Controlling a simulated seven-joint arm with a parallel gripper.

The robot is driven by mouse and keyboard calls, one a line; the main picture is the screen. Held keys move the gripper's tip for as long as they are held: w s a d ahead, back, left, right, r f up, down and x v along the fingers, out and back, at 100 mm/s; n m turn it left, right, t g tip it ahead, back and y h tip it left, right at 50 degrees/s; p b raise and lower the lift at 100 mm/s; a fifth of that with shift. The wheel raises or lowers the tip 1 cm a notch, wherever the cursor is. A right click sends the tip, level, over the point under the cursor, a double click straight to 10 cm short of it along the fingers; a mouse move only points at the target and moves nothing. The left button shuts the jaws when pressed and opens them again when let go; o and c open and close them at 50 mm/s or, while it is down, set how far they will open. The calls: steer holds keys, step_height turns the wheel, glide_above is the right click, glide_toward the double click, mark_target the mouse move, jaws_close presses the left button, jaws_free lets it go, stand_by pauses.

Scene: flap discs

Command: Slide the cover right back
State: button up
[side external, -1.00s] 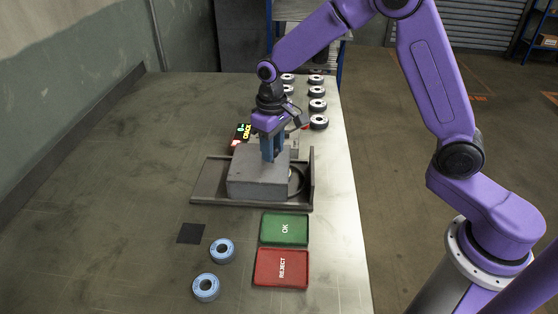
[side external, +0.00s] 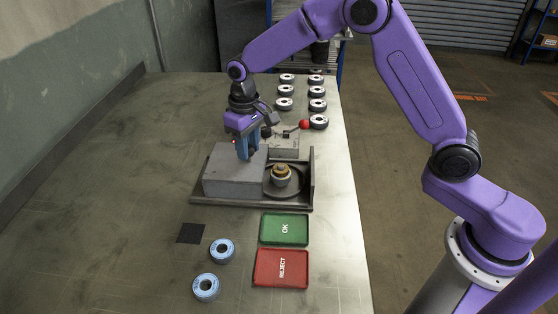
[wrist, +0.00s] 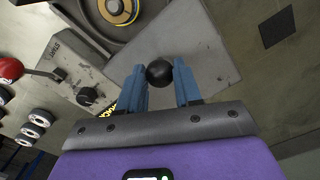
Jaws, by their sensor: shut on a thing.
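The grey box-shaped cover (side external: 232,178) sits on the dark base tray (side external: 262,203), at its left part. In the wrist view the cover (wrist: 205,50) carries a round black knob (wrist: 159,72). My gripper (side external: 247,155) is above the cover with its blue fingers shut on the knob; it also shows in the wrist view (wrist: 160,88). To the right of the cover, a round fixture with a brass-coloured top (side external: 282,175) stands uncovered on a dark round plate. The cover's far left side is partly hidden from the wrist camera by my gripper.
A grey block with a red-knobbed lever (side external: 304,124) stands behind the base. Several flap discs (side external: 317,105) stand in rows at the back right. A green OK tray (side external: 284,229), a red REJECT tray (side external: 281,268), two blue rings (side external: 222,250) and a black square (side external: 191,233) lie in front.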

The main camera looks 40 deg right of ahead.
mark_target(237, 160)
steer(key=shift+w+a, duration=1.1)
steer(key=shift+w, duration=0.1)
steer(key=o, duration=0.8)
step_height(237, 160, up, 8)
steer(key=shift+s, duration=0.15)
